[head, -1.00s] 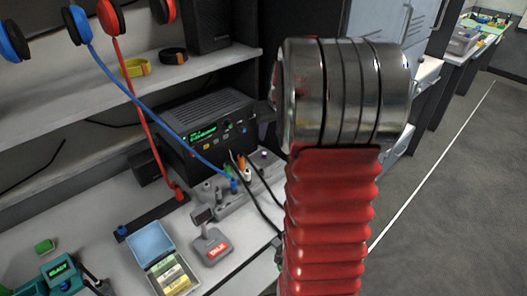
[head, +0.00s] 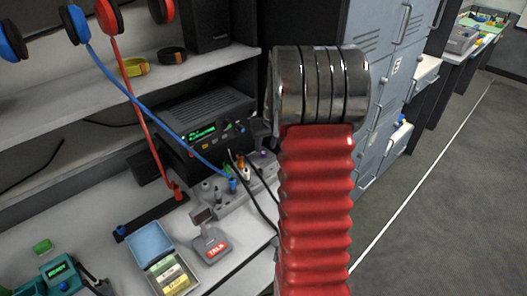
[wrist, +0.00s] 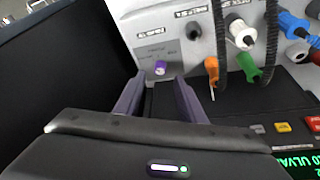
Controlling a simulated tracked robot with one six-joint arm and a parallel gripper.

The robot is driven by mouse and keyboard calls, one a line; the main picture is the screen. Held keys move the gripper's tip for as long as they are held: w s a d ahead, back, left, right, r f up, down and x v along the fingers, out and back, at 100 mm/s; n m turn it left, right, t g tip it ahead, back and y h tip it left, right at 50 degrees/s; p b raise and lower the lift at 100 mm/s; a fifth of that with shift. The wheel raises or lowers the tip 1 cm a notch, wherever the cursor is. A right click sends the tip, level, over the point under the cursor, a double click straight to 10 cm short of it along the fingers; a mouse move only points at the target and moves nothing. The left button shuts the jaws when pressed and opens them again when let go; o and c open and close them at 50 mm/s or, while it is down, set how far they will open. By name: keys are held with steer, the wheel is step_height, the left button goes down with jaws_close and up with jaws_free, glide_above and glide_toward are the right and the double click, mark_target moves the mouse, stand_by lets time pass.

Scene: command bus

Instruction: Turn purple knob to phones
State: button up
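The purple knob (wrist: 160,68) sits on a grey panel in the wrist view, beside a printed label too small to read. It also shows small in the head view (head: 263,154), at the right end of the grey patch panel (head: 236,190). My gripper (wrist: 160,80) is open, its two purple-grey fingers apart. The knob shows in line with the gap, at or just beyond the fingertips; I cannot tell whether they touch it. In the head view my red arm hides much of the right side, and the fingers are not clearly visible.
Orange, green, white and blue plugs with cables (wrist: 240,35) sit right of the knob. A black radio (head: 205,130) with a green display stands behind the panel. A talk microphone (head: 211,243) and an open blue box (head: 150,243) lie on the desk.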

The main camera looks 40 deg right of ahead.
mark_target(263, 153)
steer(key=shift+x, duration=2.55)
steer(key=shift+c, duration=0.5)
